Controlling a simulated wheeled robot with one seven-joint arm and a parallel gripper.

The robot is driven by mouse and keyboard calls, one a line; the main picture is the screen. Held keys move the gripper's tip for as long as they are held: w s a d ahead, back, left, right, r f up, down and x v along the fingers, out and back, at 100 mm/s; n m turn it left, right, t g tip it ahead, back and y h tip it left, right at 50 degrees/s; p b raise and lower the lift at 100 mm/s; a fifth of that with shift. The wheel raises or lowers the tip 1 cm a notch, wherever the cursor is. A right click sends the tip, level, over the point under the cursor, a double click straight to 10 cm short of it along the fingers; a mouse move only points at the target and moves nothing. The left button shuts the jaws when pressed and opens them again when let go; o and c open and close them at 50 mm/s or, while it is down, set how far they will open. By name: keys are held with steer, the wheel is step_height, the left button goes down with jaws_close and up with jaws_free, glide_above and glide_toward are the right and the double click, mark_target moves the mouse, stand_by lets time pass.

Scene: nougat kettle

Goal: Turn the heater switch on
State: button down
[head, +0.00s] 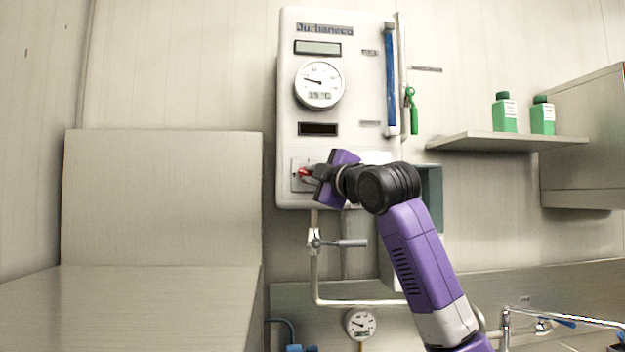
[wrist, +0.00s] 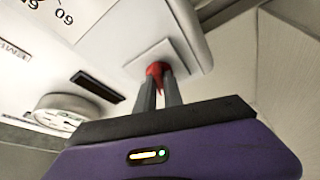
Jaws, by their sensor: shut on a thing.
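The heater switch is a red knob (head: 304,172) on a pale square plate (head: 297,185) at the lower left of the white wall panel (head: 355,65). In the wrist view the red knob (wrist: 156,70) sits between my fingertips, in front of its plate (wrist: 180,58). My gripper (head: 313,173) reaches the knob from the right and is shut on it; it also shows in the wrist view (wrist: 158,84). The fingers hide part of the knob, so its exact turn angle is hard to tell.
A round dial (head: 319,84) and a dark display (head: 318,129) are above the switch. A pipe with a lever valve (head: 345,243) runs below the panel. Green bottles (head: 505,113) stand on a shelf (head: 500,142) at the right. A grey bench (head: 150,300) is at the left.

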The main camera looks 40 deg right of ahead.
steer(key=m+h, duration=0.2)
steer(key=m, duration=0.4)
steer(key=m+h, duration=0.3)
steer(key=m, duration=0.3)
steer(key=m+h, duration=0.3)
steer(key=m, duration=0.3)
steer(key=shift+w+a+f+b, duration=0.2)
steer(key=shift+f+b, duration=0.1)
steer(key=shift+f, duration=0.05)
steer(key=shift+m, duration=0.3)
steer(key=c, duration=1.5)
jaws_free()
steer(key=shift+r, duration=0.1)
steer(key=shift+o, duration=0.2)
